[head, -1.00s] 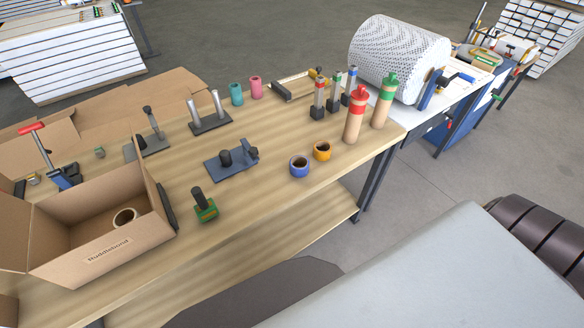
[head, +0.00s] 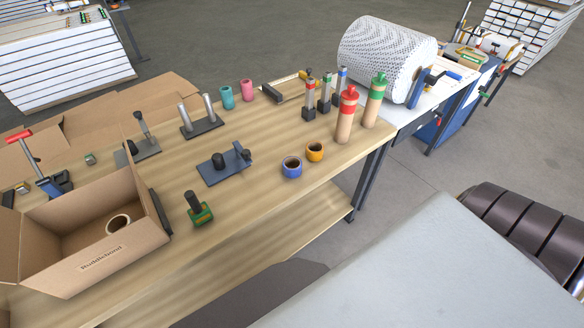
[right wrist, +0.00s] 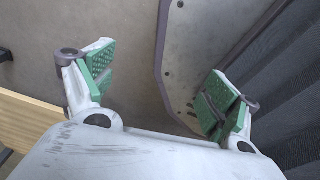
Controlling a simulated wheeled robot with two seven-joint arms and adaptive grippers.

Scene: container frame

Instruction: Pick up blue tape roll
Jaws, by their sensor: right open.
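The blue tape roll (head: 292,167) lies on the wooden table (head: 262,205) near its front edge, with its hole facing up. It touches or nearly touches the orange tape roll (head: 315,152) on its right. My right gripper (right wrist: 158,95) shows only in the right wrist view. Its green-padded fingers are wide apart with nothing between them. A wooden edge shows at the left of that view, and the tape roll is not in it. My left gripper is in neither view.
An open cardboard box (head: 85,235) with a roll (head: 118,224) in it stands at the left. A green-based tool (head: 199,212), a blue fixture (head: 223,168) and red-topped (head: 345,120) and green-topped (head: 374,105) bottles stand around the tape. The tabletop in front of the tape is bare.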

